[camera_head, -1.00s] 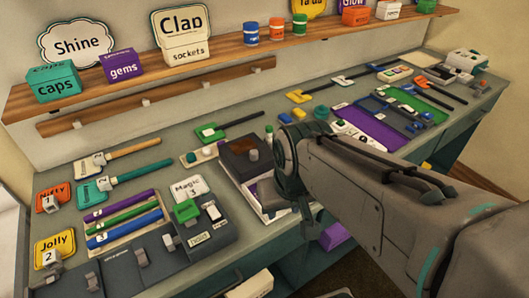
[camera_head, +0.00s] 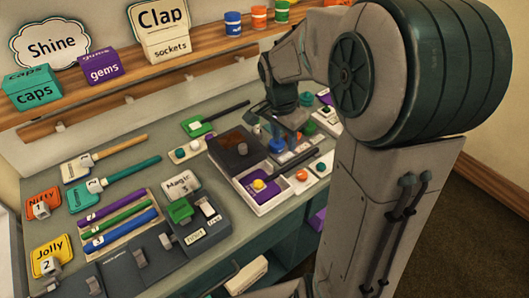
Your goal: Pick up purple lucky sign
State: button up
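I see no purple sign reading "lucky" in the current view; my arm covers the right part of the counter and shelf. My gripper (camera_head: 284,118) points down over the back middle of the counter, above small items beside a dark box. Its fingers are small and dark, and I cannot tell whether they are open or hold anything. Signs I can read are the orange Nifty sign (camera_head: 42,203), the yellow Jolly sign (camera_head: 52,254) and the white Magic sign (camera_head: 180,185).
The wooden shelf (camera_head: 120,94) carries a teal caps box (camera_head: 33,92), a purple gems box (camera_head: 101,68) and a sockets box (camera_head: 167,48). A dark box (camera_head: 237,150) and a white tray (camera_head: 282,199) with a purple pad stand near my gripper. Colored tubes lie front left.

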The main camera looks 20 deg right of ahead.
jog(key=w+m, duration=0.1)
jog(key=w, duration=0.1)
send_over(285, 168)
jog(key=f, duration=0.6)
jog(key=f+p, duration=0.1)
jog(key=f, duration=0.2)
jog(key=shift+s+a, duration=0.25)
jog(key=shift+a, duration=0.05)
jog(key=shift+w+d+f+p, duration=0.2)
jog(key=shift+f+p, duration=0.1)
jog(key=shift+f, duration=1.05)
jog(key=shift+w+d+f+p, duration=0.15)
jog(key=shift+f+p, duration=0.15)
jog(key=shift+f, duration=1.05)
jog(key=shift+a, duration=0.1)
jog(key=shift+c, duration=0.3)
grip_shut()
